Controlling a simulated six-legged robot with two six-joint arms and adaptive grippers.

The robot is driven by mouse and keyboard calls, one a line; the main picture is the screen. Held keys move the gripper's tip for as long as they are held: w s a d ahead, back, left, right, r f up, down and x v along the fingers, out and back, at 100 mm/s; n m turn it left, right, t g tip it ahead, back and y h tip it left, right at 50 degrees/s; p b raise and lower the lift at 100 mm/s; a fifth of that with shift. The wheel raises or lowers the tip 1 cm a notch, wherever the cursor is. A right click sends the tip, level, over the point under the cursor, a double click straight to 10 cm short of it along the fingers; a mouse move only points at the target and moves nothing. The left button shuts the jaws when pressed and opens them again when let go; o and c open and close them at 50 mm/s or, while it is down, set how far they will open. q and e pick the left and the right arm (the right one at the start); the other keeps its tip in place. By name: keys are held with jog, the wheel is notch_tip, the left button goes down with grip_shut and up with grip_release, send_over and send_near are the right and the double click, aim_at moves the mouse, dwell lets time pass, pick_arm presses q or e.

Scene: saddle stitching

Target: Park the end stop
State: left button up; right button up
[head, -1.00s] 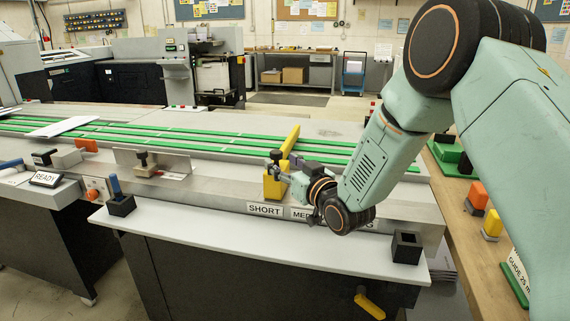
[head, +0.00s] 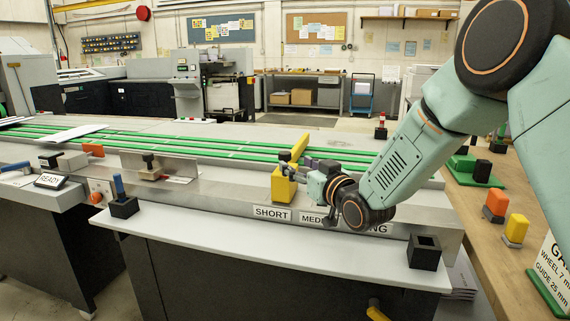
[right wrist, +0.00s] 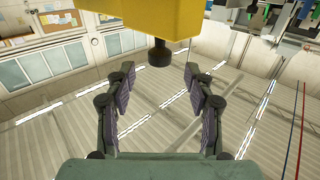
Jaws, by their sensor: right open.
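The yellow end stop (head: 284,187) stands at the front edge of the machine bed, by the SHORT label (head: 272,213). Its long yellow bar (head: 299,147) reaches back over the green-striped bed. A dark knob shows on it in the right wrist view (right wrist: 160,55), below the yellow block (right wrist: 135,20). My right gripper (head: 294,171) is close on the right side of the end stop. In the right wrist view its two fingers (right wrist: 160,75) are apart, with the knob ahead between their tips; I cannot tell if they touch it. My left gripper is out of view.
A MEDIUM label (head: 312,218) is partly covered by my right arm. A black open holder (head: 424,252) stands on the pale front shelf (head: 250,248); a blue-handled tool sits in another holder (head: 123,207). Orange (head: 496,203) and yellow (head: 516,229) blocks stand on the wooden bench.

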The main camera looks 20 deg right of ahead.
aim_at(288, 160)
jog(key=w, duration=0.3)
jog(key=w+a, duration=0.1)
jog(key=w, duration=0.1)
jog(key=shift+f+b, duration=0.2)
jog(key=shift+b, duration=0.15)
jog(key=shift+w+a+r, duration=0.15)
jog(key=shift+w, duration=0.8)
jog(key=c, duration=0.5)
grip_shut()
